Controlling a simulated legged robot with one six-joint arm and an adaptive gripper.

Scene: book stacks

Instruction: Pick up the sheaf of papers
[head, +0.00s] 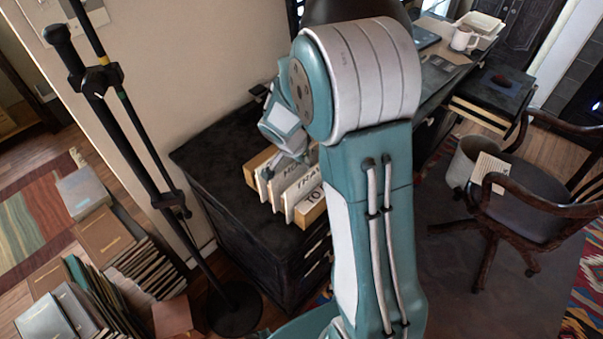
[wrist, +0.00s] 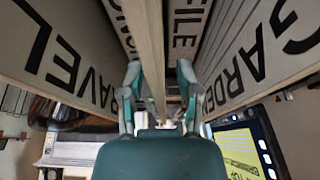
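A small lined stack of paper (head: 490,168), which may be the sheaf of papers, lies by the chair's arm above the waste bin in the head view, far to the right of my gripper. In the wrist view my gripper (wrist: 158,80) has its two fingers apart among tall lettered dividers. The edge of one divider (wrist: 152,40) shows between the fingers, and I cannot tell whether they touch it. In the head view the wrist is above the row of labelled dividers (head: 298,190), and my arm hides the fingertips and part of the row.
The dividers stand on a dark cabinet (head: 215,150). A wooden chair (head: 530,210) and a waste bin (head: 461,165) are to the right. A black stand (head: 150,160) and several books (head: 100,235) are at left. A mug (head: 462,38) and tray (head: 484,27) stand on the desk.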

